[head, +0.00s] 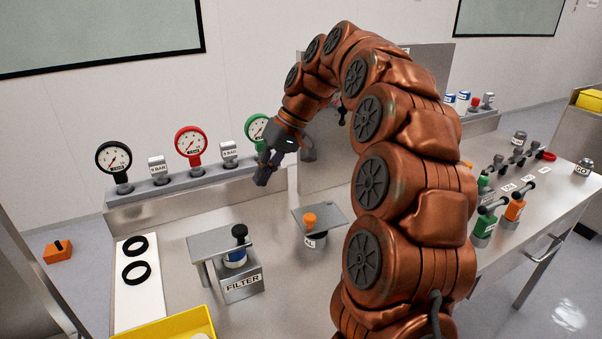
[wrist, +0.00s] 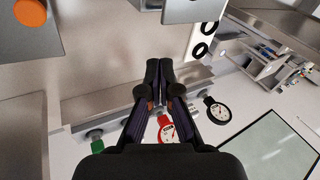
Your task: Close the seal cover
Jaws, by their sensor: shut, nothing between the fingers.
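The seal unit shows in the head view as a flat grey cover plate (head: 333,211) with an orange knob (head: 310,219) at its front edge. A label ending in "L" (head: 315,240) is on the body below; the rest of the body is hidden under the plate or behind my arm. I cannot tell how fully the plate covers it. In the wrist view the orange knob (wrist: 30,13) is at the top left. My gripper (head: 263,178) is shut and empty, raised behind and left of the seal unit, apart from it. Its closed fingers (wrist: 159,68) show in the wrist view.
The filter unit (head: 241,284), with a black knob (head: 239,231), stands left of the seal. Pressure gauges (head: 190,142) line the back ledge. Black rings (head: 136,272) lie on a white strip at left. A yellow bin (head: 170,328) is at the front. A tall metal panel stands behind my arm.

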